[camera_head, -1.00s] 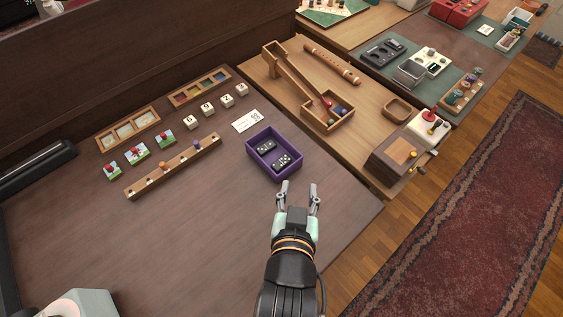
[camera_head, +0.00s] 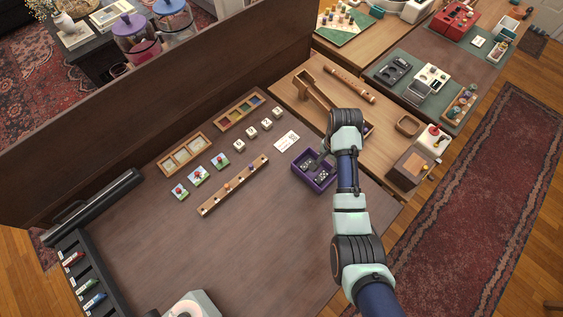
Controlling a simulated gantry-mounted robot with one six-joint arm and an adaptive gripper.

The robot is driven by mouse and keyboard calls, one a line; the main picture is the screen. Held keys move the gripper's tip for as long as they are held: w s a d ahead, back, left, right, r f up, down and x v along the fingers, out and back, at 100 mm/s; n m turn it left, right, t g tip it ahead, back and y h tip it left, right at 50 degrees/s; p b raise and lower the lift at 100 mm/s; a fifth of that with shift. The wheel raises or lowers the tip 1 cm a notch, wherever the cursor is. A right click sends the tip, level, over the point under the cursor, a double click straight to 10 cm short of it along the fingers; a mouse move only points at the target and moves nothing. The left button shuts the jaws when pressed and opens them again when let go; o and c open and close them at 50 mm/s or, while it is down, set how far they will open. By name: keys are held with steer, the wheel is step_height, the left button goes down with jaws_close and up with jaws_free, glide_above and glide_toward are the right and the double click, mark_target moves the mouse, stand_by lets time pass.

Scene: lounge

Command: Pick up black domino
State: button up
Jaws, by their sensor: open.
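Black dominoes lie in a purple tray (camera_head: 298,167) near the right side of the dark table. One black domino (camera_head: 306,167) shows in the upper left of the tray, and another (camera_head: 321,178) in the lower right. My gripper (camera_head: 316,161) is at the tray, pointing down toward its inside from the upper right. It is open. The fingertips are small and partly hidden by my arm, so I cannot tell whether they touch a domino.
A white card (camera_head: 287,141) lies just above the tray. A wooden peg rail (camera_head: 233,187) and several white dice-like cubes (camera_head: 253,132) are to the left. A wooden ramp toy (camera_head: 312,94) stands behind my arm. The table's front middle (camera_head: 250,240) is clear.

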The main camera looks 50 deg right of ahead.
mark_target(324, 174)
steer(key=shift+s+f, duration=0.1)
steer(key=shift+f, duration=0.05)
steer(key=shift+s+f+b, duration=0.2)
steer(key=shift+f+b, duration=0.3)
steer(key=shift+f, duration=0.5)
step_height(324, 174, down, 6)
steer(key=shift+w+d+r+b, duration=0.1)
steer(key=shift+w+b, duration=0.05)
steer(key=shift+b, duration=1.1)
steer(key=shift+c, duration=0.2)
steer(key=c, duration=0.7)
